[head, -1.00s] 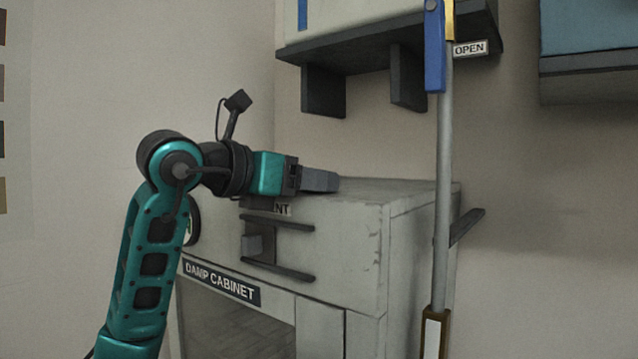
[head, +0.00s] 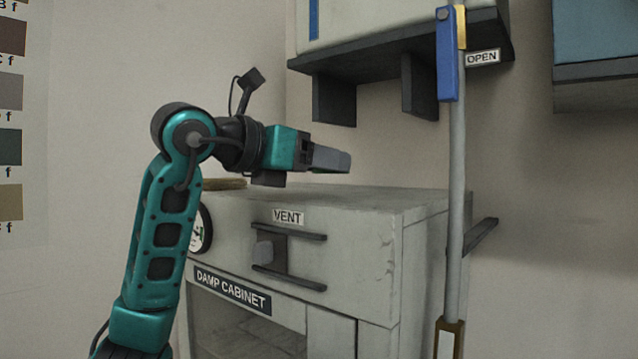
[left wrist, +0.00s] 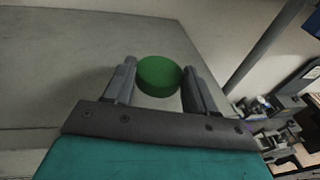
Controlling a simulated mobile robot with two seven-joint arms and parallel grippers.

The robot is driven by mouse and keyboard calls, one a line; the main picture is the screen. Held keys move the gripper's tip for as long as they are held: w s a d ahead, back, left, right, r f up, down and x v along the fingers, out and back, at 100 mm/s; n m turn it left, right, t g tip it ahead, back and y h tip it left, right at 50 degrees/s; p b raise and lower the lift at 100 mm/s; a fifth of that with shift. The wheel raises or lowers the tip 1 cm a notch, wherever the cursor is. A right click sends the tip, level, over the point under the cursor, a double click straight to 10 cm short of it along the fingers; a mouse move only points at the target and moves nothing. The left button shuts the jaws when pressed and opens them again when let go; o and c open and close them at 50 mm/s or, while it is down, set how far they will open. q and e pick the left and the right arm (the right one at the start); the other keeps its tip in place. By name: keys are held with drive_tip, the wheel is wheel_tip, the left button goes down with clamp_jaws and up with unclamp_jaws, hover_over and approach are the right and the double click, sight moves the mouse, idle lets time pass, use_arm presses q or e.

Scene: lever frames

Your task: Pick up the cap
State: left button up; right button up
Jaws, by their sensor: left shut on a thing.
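The cap (left wrist: 159,76) is a green round disc in the left wrist view, between the two fingers of my left gripper (left wrist: 160,84). The gripper is shut on it. In the head view my left gripper (head: 345,163) is above the top of the damp cabinet (head: 380,200), pointing right. The cap does not show in the head view, where the gripper hides it. My right gripper is in no view.
The cabinet front has a vent slider (head: 266,251) between two dark rails. A grey pole with a blue handle (head: 447,60) stands at the cabinet's right. A dark shelf with brackets (head: 420,85) hangs above. A tan disc (head: 224,184) lies on the cabinet behind my arm.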

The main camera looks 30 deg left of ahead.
use_arm(q)
wheel_tip(320, 180, up, 16)
idle(0.4)
